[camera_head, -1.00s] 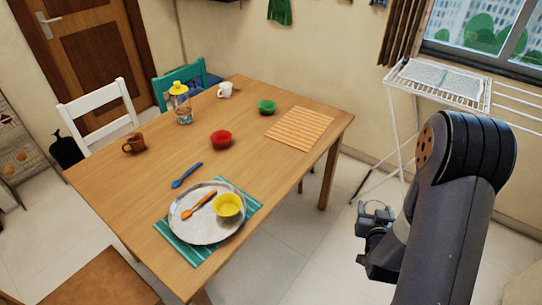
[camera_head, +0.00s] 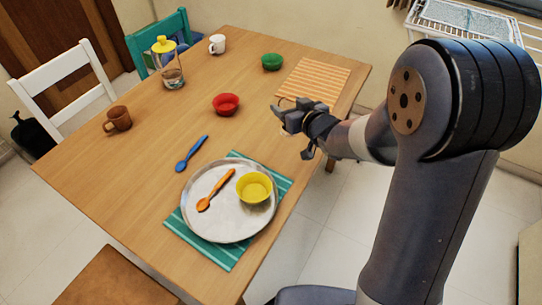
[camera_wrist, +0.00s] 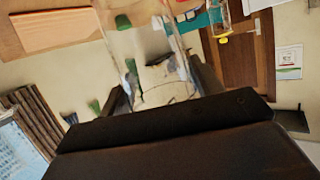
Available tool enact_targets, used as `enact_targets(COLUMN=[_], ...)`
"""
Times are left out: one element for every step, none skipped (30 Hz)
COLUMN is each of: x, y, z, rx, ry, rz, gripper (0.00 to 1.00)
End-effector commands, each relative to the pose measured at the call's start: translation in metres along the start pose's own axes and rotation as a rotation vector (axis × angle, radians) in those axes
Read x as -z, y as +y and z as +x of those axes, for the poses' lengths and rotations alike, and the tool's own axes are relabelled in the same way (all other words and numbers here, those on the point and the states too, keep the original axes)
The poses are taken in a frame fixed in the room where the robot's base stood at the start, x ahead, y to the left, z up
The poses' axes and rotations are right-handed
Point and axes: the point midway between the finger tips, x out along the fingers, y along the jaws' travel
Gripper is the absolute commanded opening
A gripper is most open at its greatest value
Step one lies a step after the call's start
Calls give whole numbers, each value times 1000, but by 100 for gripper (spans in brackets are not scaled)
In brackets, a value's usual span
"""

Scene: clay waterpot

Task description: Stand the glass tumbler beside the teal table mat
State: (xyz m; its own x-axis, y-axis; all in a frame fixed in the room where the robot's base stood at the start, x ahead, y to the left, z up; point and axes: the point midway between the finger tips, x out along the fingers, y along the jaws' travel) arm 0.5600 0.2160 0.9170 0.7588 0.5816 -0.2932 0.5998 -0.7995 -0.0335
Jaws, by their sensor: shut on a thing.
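The teal striped table mat (camera_head: 222,256) lies near the table's front edge in the head view, mostly covered by a round metal tray. My gripper (camera_head: 280,118) is above the table's right side, near the orange mat and apart from the teal mat. In the wrist view the clear glass tumbler (camera_wrist: 150,72) sits between the fingers of my gripper (camera_wrist: 160,90), which are shut on it. The glass is see-through, so its outline is faint there. I cannot make it out clearly in the head view.
The metal tray (camera_head: 205,222) holds a yellow bowl (camera_head: 254,187) and an orange spoon (camera_head: 216,190). A blue spoon (camera_head: 191,154), red bowl (camera_head: 226,104), brown mug (camera_head: 118,118) and yellow-lidded jug (camera_head: 171,70) stand around. Bare wood lies left of the teal mat.

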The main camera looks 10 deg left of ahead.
Motion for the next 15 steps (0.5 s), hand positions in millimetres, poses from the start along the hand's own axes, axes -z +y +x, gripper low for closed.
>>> enact_targets(x=[1, 5, 9, 12, 15, 18, 20, 23, 25, 26, 26, 23, 20, 15, 8], y=[-11, -17, -23, -27, -31, -36, -38, -40, -43, -44, -45, -46, -46, -47, -46], z=[7, 10, 12, 13, 15, 16, 17, 17, 18, 18, 18, 20, 21, 22, 25], rx=[30, 46, 63, 75, 85, 95, 101, 106, 111, 113, 116, 118, 119, 120, 120], ry=[7, 7, 5, 5, 5, 2, 2, 2, 1, 0, -1, -3, -4, -5, -5], rz=[-12, -15, -17, -19, -21, -21, -23, -23, -23, -23, -22, -22, -21, -20, -20], gripper=[33, 33, 33, 33, 33, 33, 33, 33, 33, 33, 33, 33, 33, 33, 33])
